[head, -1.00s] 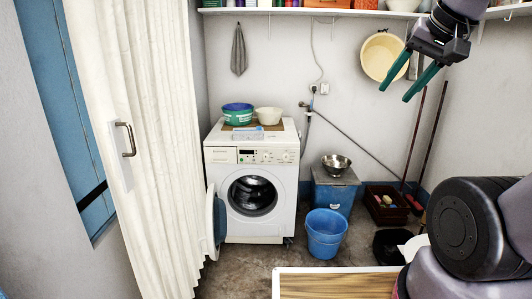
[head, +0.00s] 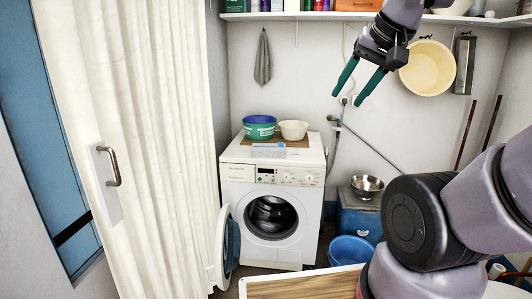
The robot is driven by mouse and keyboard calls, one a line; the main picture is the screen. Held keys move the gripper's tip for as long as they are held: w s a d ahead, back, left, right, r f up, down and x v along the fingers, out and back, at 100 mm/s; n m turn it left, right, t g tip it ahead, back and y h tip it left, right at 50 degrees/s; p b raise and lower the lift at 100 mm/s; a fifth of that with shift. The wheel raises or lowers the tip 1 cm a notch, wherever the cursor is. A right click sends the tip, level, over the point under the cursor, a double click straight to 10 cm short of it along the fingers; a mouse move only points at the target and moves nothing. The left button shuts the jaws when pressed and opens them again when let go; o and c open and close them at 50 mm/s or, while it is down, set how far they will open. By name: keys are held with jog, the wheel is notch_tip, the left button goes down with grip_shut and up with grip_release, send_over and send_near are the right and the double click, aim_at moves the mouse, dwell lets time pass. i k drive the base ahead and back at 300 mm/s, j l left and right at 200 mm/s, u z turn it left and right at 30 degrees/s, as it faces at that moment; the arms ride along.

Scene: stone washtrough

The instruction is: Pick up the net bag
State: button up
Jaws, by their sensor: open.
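I cannot make out a net bag in the head view. My gripper (head: 352,88) is at the upper right of the middle, in front of the back wall and below the shelf. Its two green fingers are spread apart and hold nothing. My arm hides part of the wall and the floor on the right.
A white washing machine (head: 233,174) with its round door (head: 230,250) open stands ahead. On its top are a blue-and-green basin (head: 260,130) and a cream bowl (head: 293,130). A metal bowl (head: 367,184) and a blue bucket (head: 350,249) are right. A wooden board (head: 300,287) is in front.

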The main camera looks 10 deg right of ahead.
aim_at(278, 151)
jog(key=i+l+z, duration=0.3)
jog(key=i, duration=0.65)
jog(key=i+j+z, duration=0.1)
jog(key=i+z, duration=0.2)
jog(key=i, duration=0.7)
